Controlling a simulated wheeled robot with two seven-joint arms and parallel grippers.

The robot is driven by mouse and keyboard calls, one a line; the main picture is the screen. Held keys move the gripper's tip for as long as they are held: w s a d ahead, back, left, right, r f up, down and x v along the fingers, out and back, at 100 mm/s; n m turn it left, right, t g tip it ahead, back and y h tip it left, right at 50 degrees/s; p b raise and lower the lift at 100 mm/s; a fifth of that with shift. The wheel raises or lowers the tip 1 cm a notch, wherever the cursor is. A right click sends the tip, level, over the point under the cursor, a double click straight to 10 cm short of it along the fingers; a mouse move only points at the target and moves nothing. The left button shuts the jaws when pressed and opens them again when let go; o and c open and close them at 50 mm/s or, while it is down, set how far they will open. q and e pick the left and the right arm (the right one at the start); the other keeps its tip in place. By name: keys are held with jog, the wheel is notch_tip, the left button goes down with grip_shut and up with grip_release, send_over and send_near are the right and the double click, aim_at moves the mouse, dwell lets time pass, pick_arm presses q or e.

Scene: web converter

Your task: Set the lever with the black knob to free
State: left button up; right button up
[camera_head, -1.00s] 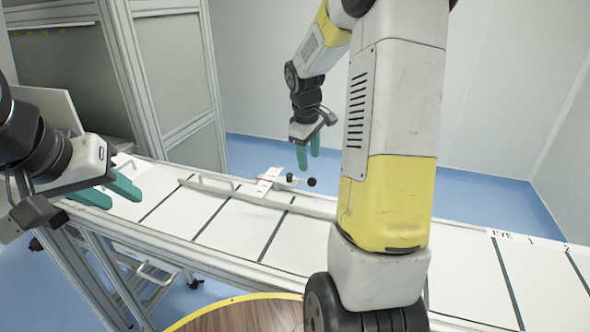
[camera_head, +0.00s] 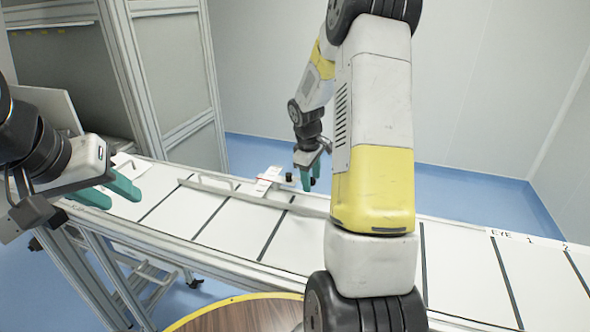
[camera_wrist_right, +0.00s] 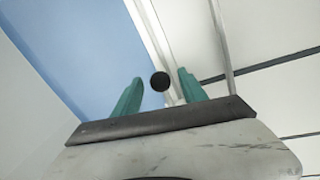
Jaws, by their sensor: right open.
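The lever's black knob (camera_wrist_right: 160,81) shows in the right wrist view between the two green fingertips of my open right gripper (camera_wrist_right: 160,86), with a gap on each side. The lever's mount, a white plate with red marks (camera_head: 268,178) and a small dark knob-like part (camera_head: 289,176), is just left of the fingers. The plate's lettering is too small to read. My left gripper (camera_head: 112,191) hangs at the left, its green fingers apart from the lever.
The long white table (camera_head: 160,215) has dark cross strips and a raised metal rail (camera_head: 250,197) running along it. A grey-framed cabinet (camera_head: 165,70) stands behind at the left. A round wooden top (camera_head: 240,315) is at the bottom. Blue floor lies beyond the table.

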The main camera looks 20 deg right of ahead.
grip_shut()
dwell(1.3)
